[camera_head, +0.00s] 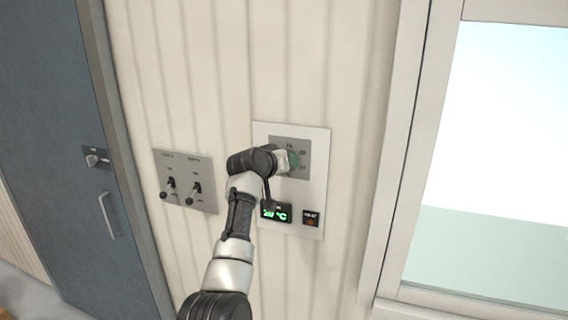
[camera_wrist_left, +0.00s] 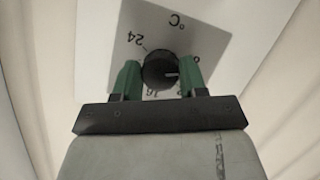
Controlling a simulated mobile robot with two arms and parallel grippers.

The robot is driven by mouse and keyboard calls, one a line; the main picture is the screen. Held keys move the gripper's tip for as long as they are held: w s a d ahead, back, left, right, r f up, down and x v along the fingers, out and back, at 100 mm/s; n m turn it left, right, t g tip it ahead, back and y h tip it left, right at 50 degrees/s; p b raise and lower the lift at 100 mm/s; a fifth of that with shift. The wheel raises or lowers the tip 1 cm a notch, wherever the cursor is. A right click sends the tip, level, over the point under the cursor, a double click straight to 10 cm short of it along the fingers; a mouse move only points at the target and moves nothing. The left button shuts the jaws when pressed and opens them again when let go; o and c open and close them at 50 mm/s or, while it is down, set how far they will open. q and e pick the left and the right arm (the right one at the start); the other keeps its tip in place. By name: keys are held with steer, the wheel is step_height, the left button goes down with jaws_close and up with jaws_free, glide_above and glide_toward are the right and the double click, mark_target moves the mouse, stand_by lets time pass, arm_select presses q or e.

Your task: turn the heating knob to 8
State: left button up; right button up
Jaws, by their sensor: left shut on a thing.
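The heating knob (camera_wrist_left: 157,68) is a round black knob on a grey dial plate (camera_wrist_left: 205,32) in the left wrist view. Its white pointer line points to the right in that view, towards partly hidden marks. The plate's lettering appears upside down there; "24" and "°C" can be read. My left gripper (camera_wrist_left: 161,79) is shut on the knob, one green fingertip on each side. In the head view the gripper (camera_head: 287,160) covers the knob, on the white wall panel (camera_head: 318,143). My right gripper is not in view.
Below the dial is a green-lit °C display (camera_head: 276,213) and a small dark unit with an orange spot (camera_head: 311,219). A grey plate with two levers (camera_head: 205,168) is to the left. A blue-grey door (camera_head: 50,130) and a window (camera_head: 500,150) flank the wall.

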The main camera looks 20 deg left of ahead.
arm_select(q)
steer(key=shift+f+n, duration=0.15)
steer(key=shift+n, duration=0.25)
steer(key=shift+h, duration=0.4)
steer(key=o, duration=0.9)
steer(key=shift+s, duration=0.1)
steer(key=b+v, duration=0.5)
steer(key=v, duration=0.5)
steer(key=shift+s, duration=0.3)
